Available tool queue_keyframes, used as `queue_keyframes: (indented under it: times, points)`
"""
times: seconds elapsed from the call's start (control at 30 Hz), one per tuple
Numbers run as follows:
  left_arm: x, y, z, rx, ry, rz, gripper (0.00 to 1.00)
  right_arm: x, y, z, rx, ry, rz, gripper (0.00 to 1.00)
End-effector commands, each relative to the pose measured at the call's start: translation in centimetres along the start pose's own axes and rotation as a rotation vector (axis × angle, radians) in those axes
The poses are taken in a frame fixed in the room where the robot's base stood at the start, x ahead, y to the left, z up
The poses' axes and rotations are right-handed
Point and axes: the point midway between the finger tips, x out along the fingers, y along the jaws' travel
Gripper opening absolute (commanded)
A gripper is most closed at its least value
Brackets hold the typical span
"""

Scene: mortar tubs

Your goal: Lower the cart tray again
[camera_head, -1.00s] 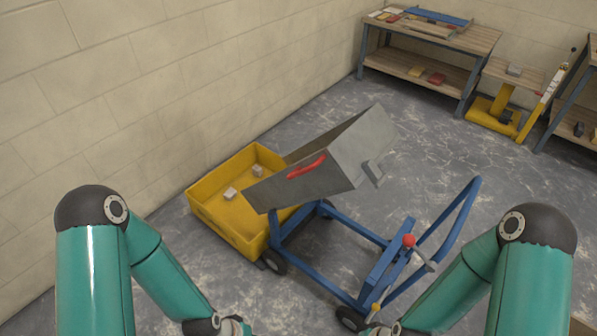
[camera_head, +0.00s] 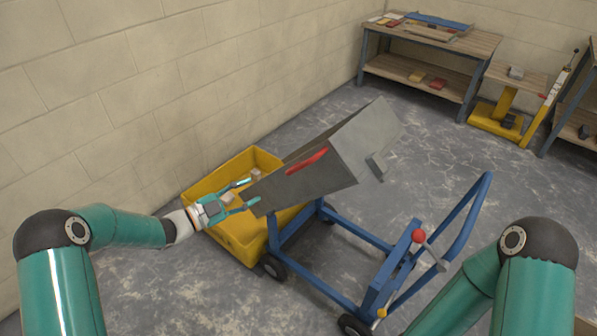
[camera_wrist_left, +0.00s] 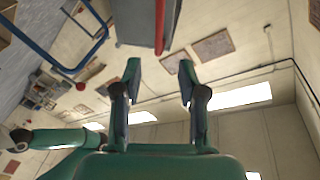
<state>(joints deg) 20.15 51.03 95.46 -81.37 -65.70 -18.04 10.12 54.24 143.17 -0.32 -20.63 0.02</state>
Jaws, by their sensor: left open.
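The cart has a blue frame (camera_head: 345,238) on black wheels and a grey tray (camera_head: 365,140) tilted steeply, its low end at the left over the yellow bin (camera_head: 240,245). A red handle (camera_head: 306,161) sits on the tray's near side. My left gripper (camera_head: 252,192) is open at the tray's low end, above the bin; whether it touches the tray is unclear. In the left wrist view, the grey tray (camera_wrist_left: 140,25) and red handle (camera_wrist_left: 160,20) lie just beyond the open, empty fingers (camera_wrist_left: 159,68). My right arm shows at lower right; its gripper is hidden.
The yellow bin holds small light blocks, partly covered by my gripper. A red-knobbed lever (camera_head: 418,236) and blue push bar (camera_head: 470,215) are at the cart's right. A wall runs behind the bin. A workbench (camera_head: 440,45) stands far back; floor between is clear.

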Motion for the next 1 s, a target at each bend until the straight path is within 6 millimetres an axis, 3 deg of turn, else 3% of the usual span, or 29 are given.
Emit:
queue_keyframes:
  times: [0.27,0.8,1.0]
  points:
    - [3.3,0.0,-0.4,0.011,0.011,0.008,0.41,-0.6,-0.2,0.0,0.0,0.0,0.0,0.4]
    - [14.3,0.2,-0.4,0.009,0.009,0.007,0.41,-2.0,-0.7,0.0,0.0,0.0,0.0,0.4]
    - [16.3,0.2,-0.3,0.008,0.008,0.007,0.41,-2.1,-0.8,0.0,0.0,0.0,0.0,0.4]
